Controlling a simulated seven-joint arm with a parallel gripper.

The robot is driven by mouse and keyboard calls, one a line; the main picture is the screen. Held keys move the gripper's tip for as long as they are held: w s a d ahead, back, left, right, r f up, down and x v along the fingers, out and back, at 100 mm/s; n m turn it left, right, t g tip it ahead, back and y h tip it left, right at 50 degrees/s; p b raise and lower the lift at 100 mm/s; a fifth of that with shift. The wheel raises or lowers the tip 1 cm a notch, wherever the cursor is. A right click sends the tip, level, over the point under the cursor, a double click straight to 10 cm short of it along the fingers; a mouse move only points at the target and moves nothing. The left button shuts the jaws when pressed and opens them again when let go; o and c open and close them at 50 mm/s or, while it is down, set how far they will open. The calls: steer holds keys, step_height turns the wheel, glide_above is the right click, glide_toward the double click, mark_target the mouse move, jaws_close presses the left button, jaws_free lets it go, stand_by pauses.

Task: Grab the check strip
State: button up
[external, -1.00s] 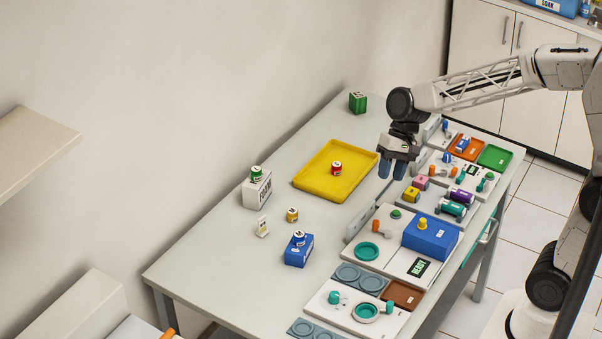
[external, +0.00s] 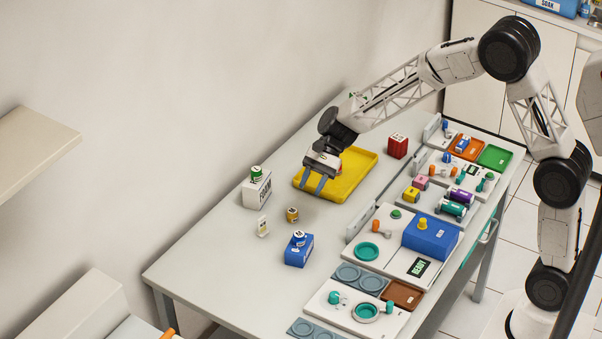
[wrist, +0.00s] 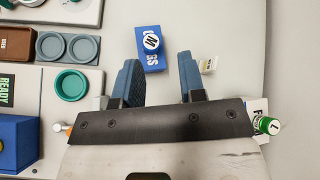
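The check strip appears to be the small white upright piece (external: 262,227) on the grey table, left of the blue box; I cannot read its print. In the wrist view a small white piece with dark marks (wrist: 208,66) shows just right of the right finger's tip. My gripper (external: 312,183) is open and empty, above the near left edge of the yellow tray, up and to the right of the strip. In the wrist view its two blue fingers (wrist: 158,75) stand wide apart with bare table between them.
A blue box (external: 298,255) carries a white-lidded jar (external: 299,238); a small yellow jar (external: 292,214) stands near the strip. A white box (external: 257,190) with a green jar (external: 257,173) stands behind. The yellow tray (external: 306,187) is below my gripper. The table's front left is clear.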

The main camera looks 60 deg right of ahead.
mark_target(264, 216)
steer(key=w+f+m+y, duration=0.1)
steer(key=w+f, duration=0.3)
steer(key=w+f+m+t+y, duration=0.1)
steer(key=w+f+m, duration=0.1)
steer(key=w+f, duration=0.2)
steer(key=w+f+m+t, duration=0.1)
steer(key=w+f+m, duration=0.1)
steer(key=w+f, duration=0.2)
steer(key=shift+w+a+y, duration=0.15)
steer(key=shift+w+y, duration=0.1)
steer(key=shift+y, duration=0.15)
steer(key=shift+x, duration=1.35)
steer(key=shift+x, duration=2.55)
steer(key=shift+s+f, duration=0.1)
jaws_close()
